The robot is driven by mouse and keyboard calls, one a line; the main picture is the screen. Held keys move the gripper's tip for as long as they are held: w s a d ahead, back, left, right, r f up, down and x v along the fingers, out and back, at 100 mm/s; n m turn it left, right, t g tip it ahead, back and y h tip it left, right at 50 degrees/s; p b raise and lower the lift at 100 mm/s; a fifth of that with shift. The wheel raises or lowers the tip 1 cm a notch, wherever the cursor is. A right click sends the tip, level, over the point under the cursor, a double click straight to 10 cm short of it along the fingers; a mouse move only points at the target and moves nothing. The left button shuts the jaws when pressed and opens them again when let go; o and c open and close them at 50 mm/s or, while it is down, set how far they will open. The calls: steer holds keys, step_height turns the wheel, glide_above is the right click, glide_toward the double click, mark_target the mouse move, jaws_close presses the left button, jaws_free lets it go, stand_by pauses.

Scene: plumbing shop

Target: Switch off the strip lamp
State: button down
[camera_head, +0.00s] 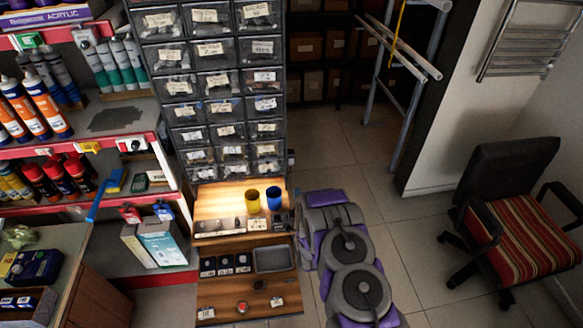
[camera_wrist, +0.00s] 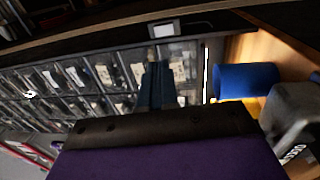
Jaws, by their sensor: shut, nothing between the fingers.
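The strip lamp itself is hidden in the head view; its warm light falls on the wooden niche (camera_head: 228,197) under the drawer cabinet. In the wrist view a thin bright white line (camera_wrist: 206,73) beside the niche looks like the lit lamp, but its switch cannot be made out. My gripper (camera_wrist: 155,85) is shut and empty, with its fingers in front of the labelled drawers.
A blue cup (camera_head: 273,198) and a yellow cup (camera_head: 252,201) stand in the niche, close to my arm; the blue cup (camera_wrist: 247,80) is also in the wrist view. A grey tray (camera_head: 274,259) lies below. A striped chair (camera_head: 522,230) stands right. Tiled floor between is clear.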

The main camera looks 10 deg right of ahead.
steer(key=shift+w+d, duration=0.1)
steer(key=b, duration=0.3)
glide_toward(291, 160)
steer(key=w, duration=0.6)
steer(key=shift+w+r, duration=0.3)
steer(key=shift+w, duration=0.1)
steer(key=shift+w+r, duration=0.1)
